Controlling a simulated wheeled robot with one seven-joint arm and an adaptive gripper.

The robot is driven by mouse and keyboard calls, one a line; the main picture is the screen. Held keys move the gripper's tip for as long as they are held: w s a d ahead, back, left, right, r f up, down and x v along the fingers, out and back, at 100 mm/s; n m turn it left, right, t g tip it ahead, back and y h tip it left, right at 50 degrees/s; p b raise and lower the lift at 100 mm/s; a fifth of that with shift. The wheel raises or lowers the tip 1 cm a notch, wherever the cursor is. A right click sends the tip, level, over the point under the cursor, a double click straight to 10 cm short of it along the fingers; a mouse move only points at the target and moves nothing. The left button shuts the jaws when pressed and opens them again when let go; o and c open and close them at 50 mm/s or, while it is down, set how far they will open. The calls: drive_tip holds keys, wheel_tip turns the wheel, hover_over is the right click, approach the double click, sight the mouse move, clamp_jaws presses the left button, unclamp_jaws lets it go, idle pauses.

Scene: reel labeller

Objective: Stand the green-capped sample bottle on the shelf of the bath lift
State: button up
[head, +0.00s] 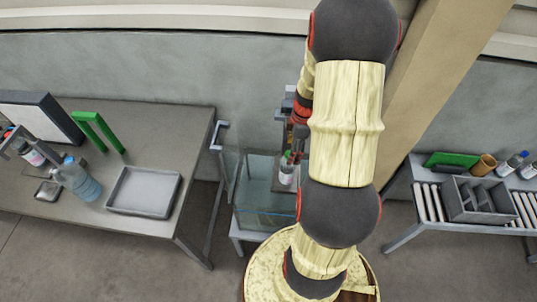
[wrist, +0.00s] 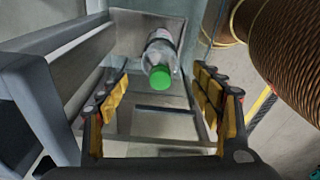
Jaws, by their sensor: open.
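The green-capped sample bottle (wrist: 163,48) shows in the wrist view with its green cap (wrist: 160,77) toward the camera. It lies between the lines of my gripper's fingers, with a visible gap to each side. My gripper (wrist: 161,102) is open, with yellow pads on both fingers. The bottle appears to stand on the grey shelf (wrist: 150,122) of the bath lift; its base is hidden. In the head view my gripper (head: 292,157) is just above the bottle (head: 287,174), over the glass-walled bath (head: 262,205). My arm hides part of the bath and lift there.
The left table holds a grey tray (head: 145,190), a blue-tinted bottle (head: 77,180) and a green frame (head: 98,132). A right bench carries a grey divided box (head: 478,203), a brown cup (head: 484,165) and bottles. A ribbed brown cylinder (wrist: 280,50) is close at right in the wrist view.

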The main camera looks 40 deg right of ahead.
drive_tip(key=w+a+r+m+t+h, duration=0.1)
drive_tip(key=w+a+r+m, duration=0.1)
drive_tip(key=a+r, duration=0.65)
drive_tip(key=w+a+r+m+t, duration=0.1)
drive_tip(key=w+a+r+m, duration=0.1)
drive_tip(key=a+r, duration=0.7)
drive_tip(key=s+a+r+m+t, duration=0.2)
drive_tip(key=s+a+r+m, duration=0.3)
drive_tip(key=s+a+r, duration=0.4)
drive_tip(key=shift+s+a+r+m+t, duration=0.35)
drive_tip(key=shift+a+r, duration=1)
drive_tip(key=shift+a, duration=0.8)
